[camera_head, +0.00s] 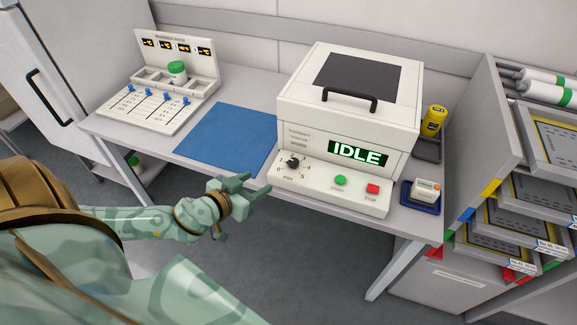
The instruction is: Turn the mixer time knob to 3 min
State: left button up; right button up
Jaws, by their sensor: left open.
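The mixer (300,115) is a white box with a dark lid window, a black handle and a green display reading IDLE. Its black time knob (293,163) sits at the left of the sloped front panel, with numbers around it. The knob's pointer is too small to read surely. A green start button (340,180) and a red stop button (373,188) are to its right. My left gripper (258,186) is open and empty, in front of the table edge, left of and a little below the knob, apart from it. My right gripper is not in view.
A blue mat (225,137) lies left of the mixer. A white slider station (150,108) with a green-lidded jar (177,72) stands further left. A yellow jar (433,121) and a small device on a blue tray (420,205) are right. A trolley rack (500,150) borders the right side.

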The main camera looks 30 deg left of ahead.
aim_at(291, 163)
pick_arm(q)
jog(key=b+x, duration=0.3)
jog(key=x, duration=1.3)
jog(key=shift+s+d+f+b, duration=0.1)
jog(key=shift+b, duration=0.25)
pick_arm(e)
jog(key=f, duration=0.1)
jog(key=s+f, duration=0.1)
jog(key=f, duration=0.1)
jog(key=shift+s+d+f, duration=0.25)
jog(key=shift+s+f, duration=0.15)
pick_arm(q)
jog(key=c, duration=1)
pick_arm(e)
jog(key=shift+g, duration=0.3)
